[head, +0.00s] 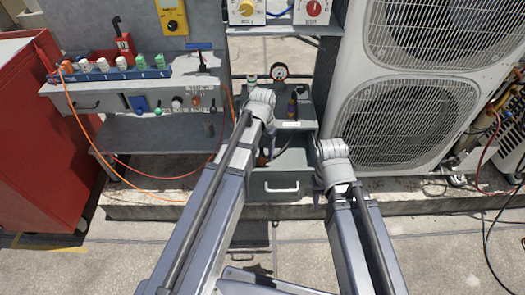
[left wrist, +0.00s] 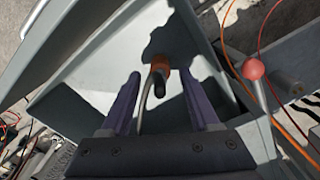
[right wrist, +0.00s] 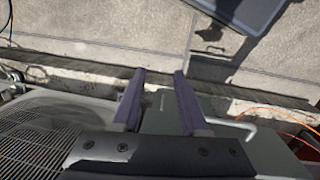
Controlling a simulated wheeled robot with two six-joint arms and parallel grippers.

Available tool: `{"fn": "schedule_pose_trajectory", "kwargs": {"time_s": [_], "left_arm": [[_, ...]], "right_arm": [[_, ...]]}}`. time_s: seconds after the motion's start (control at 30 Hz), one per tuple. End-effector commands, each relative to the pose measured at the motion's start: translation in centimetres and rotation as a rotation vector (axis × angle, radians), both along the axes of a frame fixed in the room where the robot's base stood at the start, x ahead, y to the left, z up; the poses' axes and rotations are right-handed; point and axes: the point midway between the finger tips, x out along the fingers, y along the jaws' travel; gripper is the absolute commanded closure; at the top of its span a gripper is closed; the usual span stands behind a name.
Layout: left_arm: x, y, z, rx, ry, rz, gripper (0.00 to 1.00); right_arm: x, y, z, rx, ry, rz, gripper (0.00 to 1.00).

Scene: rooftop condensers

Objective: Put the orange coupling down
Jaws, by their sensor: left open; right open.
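An orange coupling (left wrist: 160,70) with a black end shows in the left wrist view, over the pale floor of an open grey drawer (left wrist: 100,75). A thin grey hose runs beside it. My left gripper (left wrist: 160,84) is open, with one purple finger on each side of the coupling and visible gaps to both. I cannot tell whether the coupling touches the drawer floor.
A blue rack (head: 110,74) with several coloured fittings stands on the shelf at left, near a red cabinet (head: 35,140). The condenser (head: 405,120) fills the right. A red ball knob (left wrist: 253,69) and orange hoses lie beside the drawer. Paving in front is mostly clear.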

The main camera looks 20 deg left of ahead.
Motion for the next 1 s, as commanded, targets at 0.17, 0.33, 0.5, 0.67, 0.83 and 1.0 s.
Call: {"fn": "schedule_pose_trajectory", "kwargs": {"time_s": [0.17,0.33,0.5,0.67,0.83,1.0], "left_arm": [[0.0,0.0,3.5,0.000,0.000,0.000,0.38],[0.0,0.0,6.0,0.000,0.000,0.000,0.38],[0.0,0.0,8.6,0.000,0.000,0.000,0.38],[0.0,0.0,10.1,0.000,0.000,0.000,0.38],[0.0,0.0,10.4,0.000,0.000,0.000,0.38],[-2.3,-2.1,10.3,0.011,0.007,-0.018,0.38]], "right_arm": [[0.0,0.0,3.5,0.000,0.000,0.000,0.56],[0.0,0.0,6.0,0.000,0.000,0.000,0.56],[0.0,0.0,8.6,0.000,0.000,0.000,0.56],[0.0,0.0,10.1,0.000,0.000,0.000,0.56],[0.0,0.0,10.4,0.000,0.000,0.000,0.56],[0.0,0.0,10.3,0.000,0.000,0.000,0.56]]}}
